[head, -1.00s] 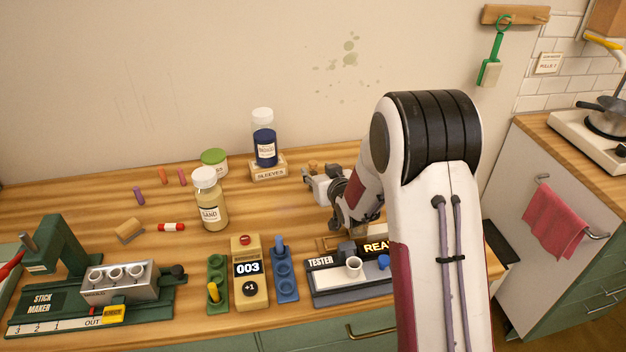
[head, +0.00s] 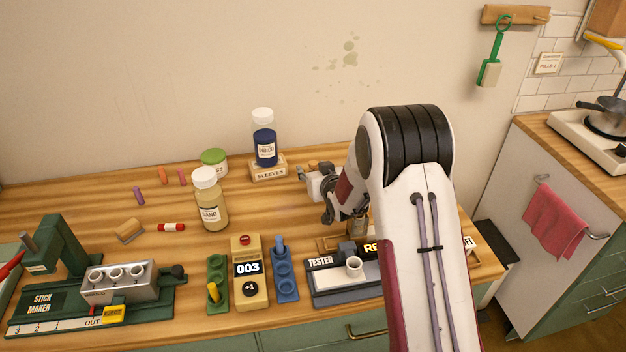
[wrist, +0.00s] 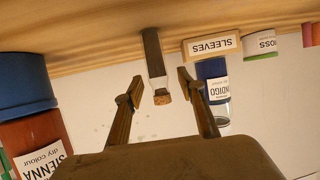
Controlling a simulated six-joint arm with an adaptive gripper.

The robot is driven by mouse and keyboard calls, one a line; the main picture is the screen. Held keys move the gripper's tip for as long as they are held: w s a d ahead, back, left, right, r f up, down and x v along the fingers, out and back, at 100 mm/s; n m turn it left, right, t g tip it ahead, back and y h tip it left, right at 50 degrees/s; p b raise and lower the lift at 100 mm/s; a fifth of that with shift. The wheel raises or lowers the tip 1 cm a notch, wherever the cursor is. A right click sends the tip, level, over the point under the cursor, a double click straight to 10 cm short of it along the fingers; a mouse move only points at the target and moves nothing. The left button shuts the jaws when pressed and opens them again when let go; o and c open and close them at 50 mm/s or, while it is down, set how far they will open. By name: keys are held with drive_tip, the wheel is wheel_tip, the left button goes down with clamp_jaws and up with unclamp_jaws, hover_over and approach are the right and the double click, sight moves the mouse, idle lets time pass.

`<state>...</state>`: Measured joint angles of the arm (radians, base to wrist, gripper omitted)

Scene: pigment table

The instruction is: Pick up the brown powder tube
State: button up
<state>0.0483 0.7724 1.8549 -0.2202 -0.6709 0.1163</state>
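In the wrist view, which shows the scene upside down, a slim tube (wrist: 152,48) has dark brown contents, a clear or pale section and a cork. It stands on the wooden table. My gripper (wrist: 160,83) is open, with one finger on each side of the tube in the picture. No contact shows, and I cannot tell the depth between fingers and tube. In the head view my gripper (head: 312,184) is low over the table, right of the sleeves box. My arm hides much of that area, and I cannot clearly make out the tube there.
The indigo bottle (head: 264,148) stands on the sleeves box (head: 268,174). The sand bottle (head: 209,205) is left of my gripper, the tester (head: 335,283) in front.

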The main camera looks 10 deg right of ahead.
idle(0.3)
clamp_jaws()
drive_tip(key=shift+r, duration=0.1)
drive_tip(key=shift+r, duration=4.95)
